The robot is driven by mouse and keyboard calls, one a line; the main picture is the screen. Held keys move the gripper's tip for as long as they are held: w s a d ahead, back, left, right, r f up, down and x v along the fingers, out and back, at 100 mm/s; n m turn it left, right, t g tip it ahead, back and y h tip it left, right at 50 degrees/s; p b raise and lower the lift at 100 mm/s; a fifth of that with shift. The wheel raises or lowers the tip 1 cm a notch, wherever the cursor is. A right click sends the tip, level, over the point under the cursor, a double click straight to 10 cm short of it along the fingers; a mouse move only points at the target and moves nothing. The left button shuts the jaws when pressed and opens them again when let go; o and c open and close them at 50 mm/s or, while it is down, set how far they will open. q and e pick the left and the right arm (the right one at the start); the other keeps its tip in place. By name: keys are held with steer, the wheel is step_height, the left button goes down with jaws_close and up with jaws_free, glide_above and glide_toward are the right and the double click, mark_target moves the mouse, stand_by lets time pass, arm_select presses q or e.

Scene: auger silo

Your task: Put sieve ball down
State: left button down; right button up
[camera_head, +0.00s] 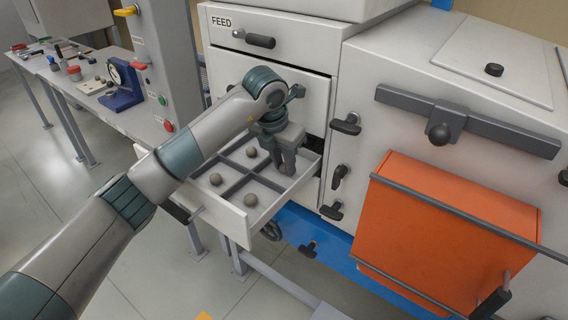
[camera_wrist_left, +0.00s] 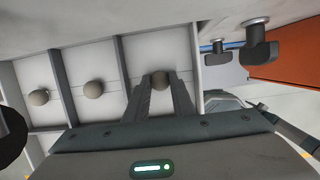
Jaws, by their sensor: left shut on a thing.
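My left gripper (camera_head: 284,166) reaches down into the open, divided drawer (camera_head: 228,222) under the FEED label. It is shut on a small grey-brown sieve ball, which shows between the fingertips in the left wrist view (camera_wrist_left: 160,80). The held ball is low in a compartment at the drawer's right side; I cannot tell if it touches the floor. Other similar balls lie in the drawer: one toward the back (camera_head: 251,152), one at the left (camera_head: 215,179) and one near the front (camera_head: 250,200). My right gripper is not in view.
Dark dividers split the drawer. A closed front with a black handle (camera_head: 260,40) is above it. An orange bin (camera_head: 450,230) hangs to the right behind a grey rail. A bench (camera_head: 110,90) with a blue gauge stand (camera_head: 122,90) is at the left.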

mark_target(278, 180)
arm_select(q)
steer(key=shift+s+f, duration=0.2)
steer(key=shift+f, duration=0.25)
steer(key=c, duration=1.7)
jaws_free()
steer(key=shift+o, duration=0.9)
steer(key=shift+s+a+f, duration=0.1)
steer(key=shift+a+f, duration=0.05)
steer(key=shift+f, duration=0.05)
steer(key=shift+r, duration=0.15)
steer(key=shift+d+r+p, duration=0.2)
steer(key=shift+r+p, duration=0.45)
steer(key=shift+p, duration=0.1)
steer(key=b+v, duration=0.4)
steer(key=v, duration=0.8)
steer(key=shift+w, duration=0.3)
steer(key=shift+r, duration=0.1)
